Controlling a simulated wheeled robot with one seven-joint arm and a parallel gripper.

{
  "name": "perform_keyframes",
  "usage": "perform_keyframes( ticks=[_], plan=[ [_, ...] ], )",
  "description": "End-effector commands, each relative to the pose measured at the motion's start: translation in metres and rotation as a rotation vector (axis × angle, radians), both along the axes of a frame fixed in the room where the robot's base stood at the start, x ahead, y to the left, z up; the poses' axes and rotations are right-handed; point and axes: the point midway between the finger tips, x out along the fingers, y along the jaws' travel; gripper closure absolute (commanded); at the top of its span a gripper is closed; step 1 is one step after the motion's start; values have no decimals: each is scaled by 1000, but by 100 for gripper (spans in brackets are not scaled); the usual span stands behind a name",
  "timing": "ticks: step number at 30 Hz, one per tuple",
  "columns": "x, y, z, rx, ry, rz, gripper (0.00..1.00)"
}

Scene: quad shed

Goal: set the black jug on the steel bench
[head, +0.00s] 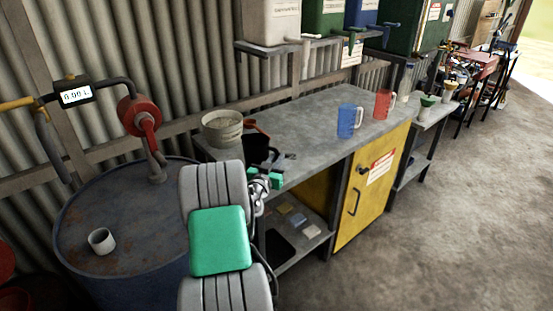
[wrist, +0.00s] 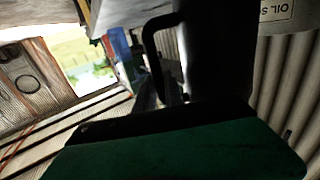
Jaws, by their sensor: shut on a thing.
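The black jug (head: 257,149) is over the left end of the grey steel bench (head: 300,127), in front of a tan bucket. My gripper (head: 272,170) is at the jug's near side and shut on it. In the wrist view the jug (wrist: 218,50) is a dark upright shape with its handle on the left, just beyond a green and black finger (wrist: 170,145). My arm hides part of the bench's near left edge. I cannot tell whether the jug's base touches the bench top.
The bucket (head: 222,127) stands close behind the jug. A blue jug (head: 349,120) and a red jug (head: 383,103) stand toward the bench's right end. The middle of the bench is clear. A drum (head: 125,220) with a pump is at left. Tanks hang above.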

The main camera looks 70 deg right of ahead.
Motion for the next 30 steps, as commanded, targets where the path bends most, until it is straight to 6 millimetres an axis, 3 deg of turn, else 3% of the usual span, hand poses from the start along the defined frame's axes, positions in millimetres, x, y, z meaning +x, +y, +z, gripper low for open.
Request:
perform_keyframes(
  ticks=[4,5,12,22,26,30],
  plan=[
    [0,0,-4,-1,0,0,100],
    [0,0,-3,0,0,0,86],
    [0,0,-2,0,1,0,66],
    [0,1,3,1,1,0,65],
    [0,25,-3,0,3,4,65],
    [-2,63,-4,-1,1,5,65]
  ],
)
